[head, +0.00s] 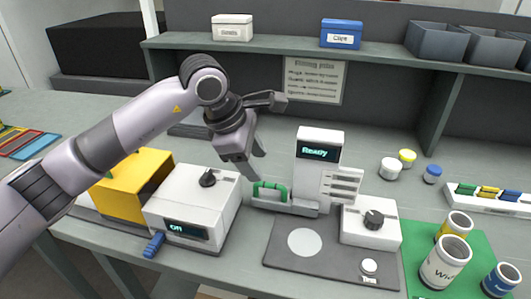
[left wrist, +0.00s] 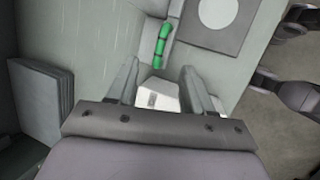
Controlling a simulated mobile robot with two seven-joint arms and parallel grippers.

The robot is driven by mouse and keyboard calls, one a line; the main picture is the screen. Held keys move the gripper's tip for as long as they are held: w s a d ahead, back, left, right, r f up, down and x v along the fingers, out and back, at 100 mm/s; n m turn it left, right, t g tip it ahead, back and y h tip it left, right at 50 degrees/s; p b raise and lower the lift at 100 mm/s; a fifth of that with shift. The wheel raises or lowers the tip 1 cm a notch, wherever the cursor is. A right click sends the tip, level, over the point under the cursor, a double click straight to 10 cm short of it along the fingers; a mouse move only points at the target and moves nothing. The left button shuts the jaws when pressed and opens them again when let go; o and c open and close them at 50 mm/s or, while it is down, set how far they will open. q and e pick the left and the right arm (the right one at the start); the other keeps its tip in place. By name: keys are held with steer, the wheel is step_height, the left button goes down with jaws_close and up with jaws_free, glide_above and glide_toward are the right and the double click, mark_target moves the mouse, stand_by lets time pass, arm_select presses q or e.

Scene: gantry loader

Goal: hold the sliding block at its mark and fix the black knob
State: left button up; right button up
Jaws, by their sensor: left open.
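Two black knobs show in the head view. One knob (head: 207,178) is on the top of the left white box (head: 190,204), whose display reads "Off". The other knob (head: 373,219) is on the right white box (head: 352,232). A green handle (head: 270,191) sits on a low grey base beside the white "Ready" unit (head: 320,138); it also shows in the left wrist view (left wrist: 161,45). I cannot tell which part is the sliding block. My left gripper (head: 250,168) is open and empty, above and behind the left box, near the green handle. My right gripper is not seen.
A dark mat (head: 330,259) with a grey disc lies in front. Cups stand on a green mat (head: 477,250) at the right. Small jars (head: 391,168) stand behind the right box. A yellow box (head: 135,187) adjoins the left box. A shelf (head: 380,57) spans the back.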

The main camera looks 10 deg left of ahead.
mark_target(269, 184)
arm_select(q)
steer(key=b+x, duration=0.4)
steer(key=x, duration=0.3)
steer(key=shift+a, duration=0.15)
steer(key=shift+b+x, duration=0.7)
steer(key=shift+x, duration=0.25)
steer(key=shift+c, duration=0.3)
jaws_close()
steer(key=shift+r, duration=0.1)
